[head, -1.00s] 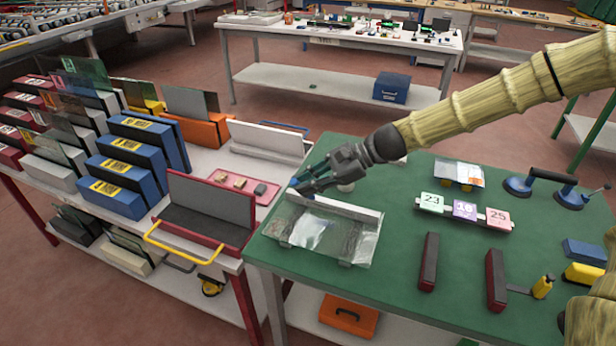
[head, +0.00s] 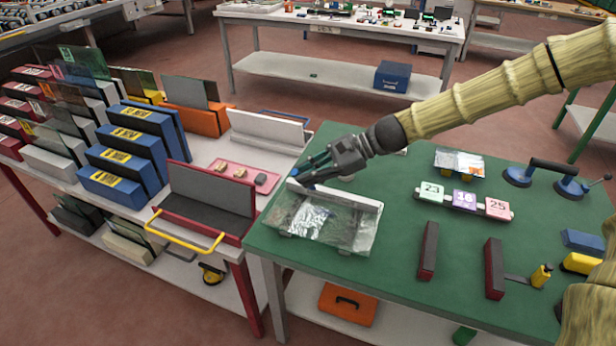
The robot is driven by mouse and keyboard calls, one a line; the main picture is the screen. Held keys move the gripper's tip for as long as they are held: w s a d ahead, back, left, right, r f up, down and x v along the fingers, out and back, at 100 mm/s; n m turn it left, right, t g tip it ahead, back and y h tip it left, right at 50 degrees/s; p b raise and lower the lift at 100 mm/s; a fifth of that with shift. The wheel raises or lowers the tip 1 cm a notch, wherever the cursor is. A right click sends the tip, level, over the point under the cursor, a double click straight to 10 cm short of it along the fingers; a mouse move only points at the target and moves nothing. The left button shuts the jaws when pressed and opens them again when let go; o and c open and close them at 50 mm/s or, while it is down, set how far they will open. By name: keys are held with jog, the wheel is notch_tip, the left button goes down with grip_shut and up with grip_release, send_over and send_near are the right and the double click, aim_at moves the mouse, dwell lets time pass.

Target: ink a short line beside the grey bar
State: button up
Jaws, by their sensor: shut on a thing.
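A pale grey bar (head: 347,199) lies along the far edge of a clear glass pane (head: 352,233) on the near left of the green table (head: 400,285). The pane has shiny reflections, and I see no clear ink line on it. My gripper (head: 301,174) is at the bar's left end, just above or beside it. It is shut on a small blue-ended marker (head: 295,172), mostly hidden by the dark fingers. I cannot tell whether its tip touches the glass.
Number cards 23, 10 and 25 (head: 464,200) stand right of the pane. Two dark red-sided blocks (head: 428,251) and suction lifters (head: 540,172) are farther right. A side bench with a red-framed rack (head: 208,205) and pink tray (head: 243,177) adjoins on the left.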

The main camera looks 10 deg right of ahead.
jog(key=shift+r, duration=0.1)
jog(key=shift+r+p, duration=0.25)
jog(key=shift+p, duration=0.8)
jog(key=p, duration=0.2)
jog(key=shift+w+r+p, duration=0.1)
jog(key=shift+r+p, duration=0.1)
jog(key=shift+p, duration=0.8)
jog(key=shift+p, duration=1.25)
jog(key=shift+f+p, duration=0.2)
jog(key=shift+p, duration=0.85)
